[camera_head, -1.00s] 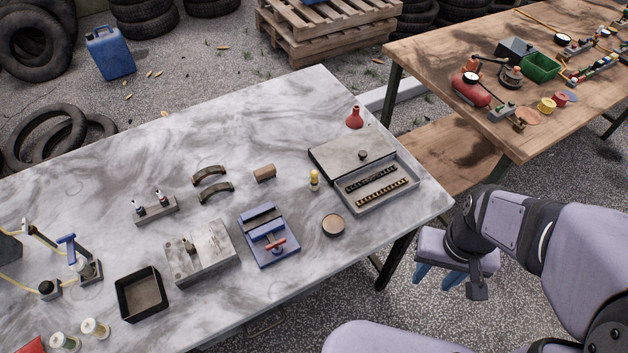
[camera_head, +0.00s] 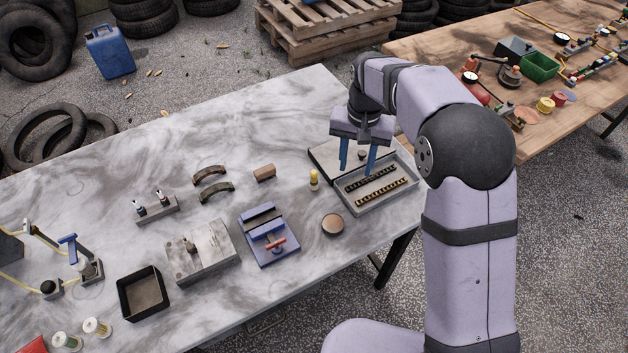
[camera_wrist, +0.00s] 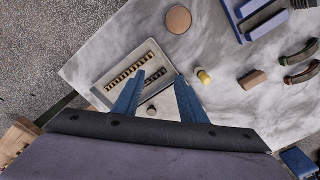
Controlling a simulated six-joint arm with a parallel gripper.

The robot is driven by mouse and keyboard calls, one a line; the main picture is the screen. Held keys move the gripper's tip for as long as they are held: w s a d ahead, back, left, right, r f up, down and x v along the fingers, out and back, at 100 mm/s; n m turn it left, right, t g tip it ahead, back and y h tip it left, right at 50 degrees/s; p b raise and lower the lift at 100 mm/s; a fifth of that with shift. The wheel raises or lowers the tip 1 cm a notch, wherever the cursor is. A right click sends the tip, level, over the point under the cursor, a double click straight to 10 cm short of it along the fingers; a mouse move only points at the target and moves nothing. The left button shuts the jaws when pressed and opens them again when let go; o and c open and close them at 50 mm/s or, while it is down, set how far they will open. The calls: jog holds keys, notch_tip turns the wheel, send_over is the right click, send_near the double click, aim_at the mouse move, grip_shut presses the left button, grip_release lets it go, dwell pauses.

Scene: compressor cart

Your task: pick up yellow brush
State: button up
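The yellow brush (camera_head: 314,179) is small, with a yellow upper part and a paler lower part. It stands on the marble-patterned table, left of the grey metal box. It also shows in the wrist view (camera_wrist: 204,76), just beyond and right of my fingertips. My gripper (camera_head: 357,170) has two blue fingers spread apart, with nothing between them. It hangs above the grey metal box, to the right of the brush. In the wrist view my gripper (camera_wrist: 160,80) is open and apart from the brush.
The open metal box (camera_head: 350,207) holds two dark strips, with its lid beside it. A round brown disc (camera_head: 333,224), a blue vise-like block (camera_head: 268,250) and a brown block (camera_head: 264,173) surround the brush at some distance. Bare table (camera_head: 240,115) lies behind it.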

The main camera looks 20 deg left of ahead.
send_over(314, 172)
jog(key=d, duration=0.1)
jog(key=f, duration=0.2)
jog(key=shift+w+a, duration=0.15)
jog(key=shift+a, duration=0.4)
jog(key=shift+f+p, duration=1.65)
jog(key=shift+f, duration=2.05)
grip_shut()
